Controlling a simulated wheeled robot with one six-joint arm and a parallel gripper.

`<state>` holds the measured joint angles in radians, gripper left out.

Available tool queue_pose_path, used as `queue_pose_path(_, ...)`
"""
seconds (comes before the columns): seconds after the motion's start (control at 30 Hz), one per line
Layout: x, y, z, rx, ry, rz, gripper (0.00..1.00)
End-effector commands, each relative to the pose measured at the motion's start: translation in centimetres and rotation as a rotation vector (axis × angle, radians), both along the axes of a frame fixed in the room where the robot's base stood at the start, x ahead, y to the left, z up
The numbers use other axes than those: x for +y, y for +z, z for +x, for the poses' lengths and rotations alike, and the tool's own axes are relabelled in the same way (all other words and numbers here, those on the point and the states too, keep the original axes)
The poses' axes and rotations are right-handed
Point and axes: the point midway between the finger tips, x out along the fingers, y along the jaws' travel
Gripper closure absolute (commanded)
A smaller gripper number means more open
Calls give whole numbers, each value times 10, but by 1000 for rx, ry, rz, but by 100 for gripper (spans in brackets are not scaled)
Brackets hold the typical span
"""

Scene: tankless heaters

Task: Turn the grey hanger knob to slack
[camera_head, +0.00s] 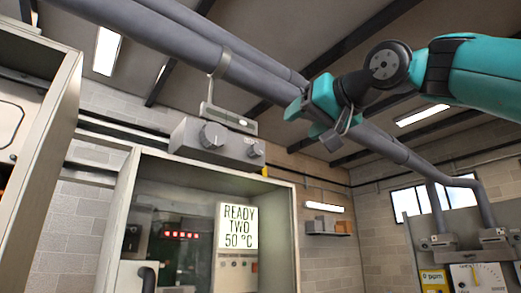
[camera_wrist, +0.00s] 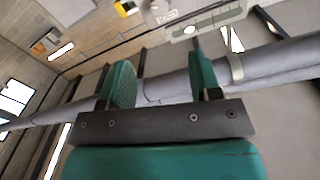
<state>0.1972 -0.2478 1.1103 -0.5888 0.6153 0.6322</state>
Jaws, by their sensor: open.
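A grey control box (camera_head: 185,135) sits on top of the heater cabinet frame in the head view. It carries a larger round grey knob (camera_head: 212,135) at left and a smaller knob (camera_head: 255,150) at right. Above it, a hanger strap (camera_head: 219,66) circles the overhead pipe and runs down to a small plate (camera_head: 232,116). I cannot tell which knob belongs to the hanger. My gripper (camera_head: 317,122) is right of the box, by the pipes, apart from the knobs. In the wrist view its two teal fingers (camera_wrist: 160,82) are spread, with nothing held between them.
Thick grey pipes (camera_head: 400,152) cross overhead near my gripper. The cabinet (camera_head: 285,176) below shows a "READY TWO 50 °C" sign (camera_head: 238,227). Another open cabinet (camera_head: 65,105) stands at left, and a gauge panel (camera_head: 480,275) at lower right.

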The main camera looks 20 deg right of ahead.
Motion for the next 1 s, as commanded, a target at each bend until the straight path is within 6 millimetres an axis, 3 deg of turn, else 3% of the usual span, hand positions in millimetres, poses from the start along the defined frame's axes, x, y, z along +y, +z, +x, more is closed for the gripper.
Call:
queue_pose_path(0.6, 36, 2, 121, 7, 2, -2, 42)
queue_pose_path(0.8, 42, 1, 143, 4, 1, -2, 42)
queue_pose_path(1.0, 43, -1, 148, 3, 1, -2, 42)
